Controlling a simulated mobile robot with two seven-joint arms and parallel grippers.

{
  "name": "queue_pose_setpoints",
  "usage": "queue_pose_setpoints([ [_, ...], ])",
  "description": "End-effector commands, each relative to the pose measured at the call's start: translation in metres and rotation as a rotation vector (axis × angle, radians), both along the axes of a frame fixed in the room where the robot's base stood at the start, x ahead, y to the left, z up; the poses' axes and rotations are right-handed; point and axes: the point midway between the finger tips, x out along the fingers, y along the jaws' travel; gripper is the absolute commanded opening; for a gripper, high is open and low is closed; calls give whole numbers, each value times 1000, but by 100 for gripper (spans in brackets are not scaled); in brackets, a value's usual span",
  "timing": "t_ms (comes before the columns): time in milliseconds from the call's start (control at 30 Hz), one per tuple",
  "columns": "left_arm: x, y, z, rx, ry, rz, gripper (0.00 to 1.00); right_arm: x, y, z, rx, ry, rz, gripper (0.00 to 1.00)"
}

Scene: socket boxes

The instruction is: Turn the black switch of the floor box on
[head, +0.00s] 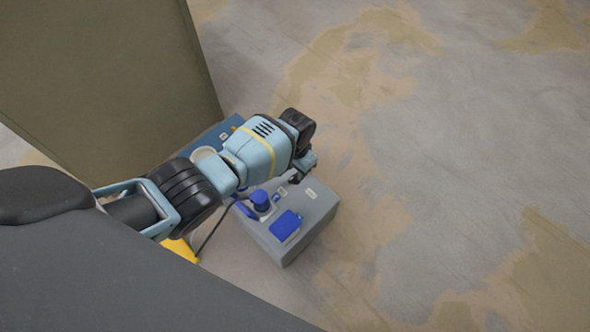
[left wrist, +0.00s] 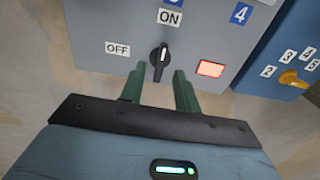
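The grey floor box (head: 322,228) stands on the floor below my left arm, and its panel fills the top of the left wrist view (left wrist: 92,35). The black switch (left wrist: 159,58) has an upright handle with a white mark and points up toward the ON label (left wrist: 170,17). The OFF label (left wrist: 118,49) is at its left. A red-orange lamp (left wrist: 210,68) glows at its right. My left gripper (left wrist: 160,72) is open, with one green finger on each side of the switch and gaps between. In the head view the left gripper (head: 304,170) is over the box's far edge.
Blue sockets and a plug (head: 260,199) sit on the grey box's top. A blue box (head: 213,136) stands close behind, with a yellow-orange knob in the wrist view (left wrist: 292,78). A large olive panel (head: 110,80) rises at the left. Floor to the right is clear.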

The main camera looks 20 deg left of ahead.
Motion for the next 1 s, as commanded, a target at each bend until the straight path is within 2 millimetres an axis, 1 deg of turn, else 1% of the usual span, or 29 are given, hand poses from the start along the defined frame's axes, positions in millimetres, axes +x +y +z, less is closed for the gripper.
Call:
queue_pose_setpoints([
  [33,1,0,13,0,-4,0,32,0,0,9,0,-6,0,0],
  [100,1,0,25,0,-4,0,32,1,0,16,1,-10,0,0],
  [200,0,0,40,0,-3,0,32,-1,0,25,0,-13,0,0],
  [300,0,0,50,-1,-2,0,32,-3,0,32,0,-12,0,0],
  [400,-1,0,53,-1,1,0,32,-5,0,34,0,-9,0,0],
  [567,-1,0,52,0,2,0,32,-5,0,33,0,-9,0,0],
  [900,-1,0,52,-1,1,0,32,3,0,33,0,-23,0,0],
  [967,0,0,54,0,0,0,32,4,0,34,1,-27,-1,0],
  [1000,0,0,58,0,-2,0,32,6,0,37,0,-32,0,0],
])
